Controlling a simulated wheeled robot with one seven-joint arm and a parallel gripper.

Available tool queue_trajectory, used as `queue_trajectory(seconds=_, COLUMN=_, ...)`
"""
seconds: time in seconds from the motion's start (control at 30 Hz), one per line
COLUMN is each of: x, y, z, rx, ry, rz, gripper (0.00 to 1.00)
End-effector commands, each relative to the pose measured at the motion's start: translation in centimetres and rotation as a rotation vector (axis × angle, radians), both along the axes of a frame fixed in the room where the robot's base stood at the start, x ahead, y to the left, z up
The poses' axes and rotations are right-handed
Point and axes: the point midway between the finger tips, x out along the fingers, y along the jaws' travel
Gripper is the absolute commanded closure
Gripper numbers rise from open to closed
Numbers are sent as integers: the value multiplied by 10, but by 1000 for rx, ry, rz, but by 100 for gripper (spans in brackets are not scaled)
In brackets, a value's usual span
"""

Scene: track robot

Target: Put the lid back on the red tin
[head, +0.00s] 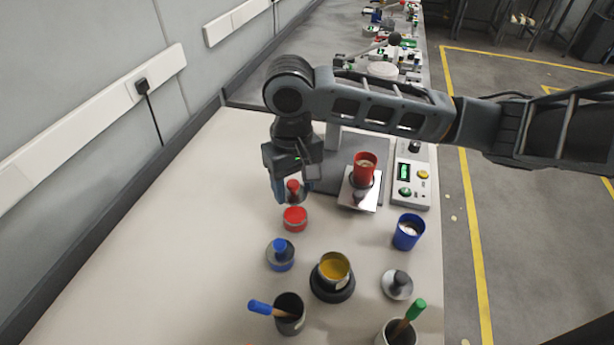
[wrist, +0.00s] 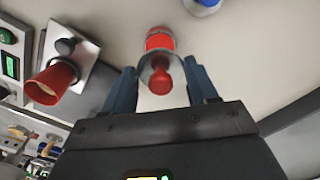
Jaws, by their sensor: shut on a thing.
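My gripper (head: 292,192) is shut on a lid with a red knob (head: 293,185). In the wrist view, the red knob (wrist: 162,76) and the lid's grey disc lie between the two fingers (wrist: 163,88). A short, round red tin (head: 295,218) stands on the bench just in front of the fingertips. In the wrist view the red tin (wrist: 160,42) shows beyond the lid, partly covered by it. I cannot tell whether lid and tin touch.
A tall red cup (head: 365,165) stands on the scale plate (head: 366,203), right of my gripper. A blue-knobbed lid (head: 281,256), blue cup (head: 408,232), yellow-filled tin (head: 334,268) and grey-knobbed lid (head: 397,286) stand nearer. The bench's left side is clear.

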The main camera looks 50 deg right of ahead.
Motion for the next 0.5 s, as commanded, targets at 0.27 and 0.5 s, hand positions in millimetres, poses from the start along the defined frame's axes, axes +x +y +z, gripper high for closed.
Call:
queue_trajectory(seconds=0.27, x=0, y=-1, z=-20, rx=-1, ry=-1, rz=-2, gripper=71)
queue_trajectory(seconds=0.5, x=0, y=-1, z=-43, rx=-2, ry=0, rz=-4, gripper=71)
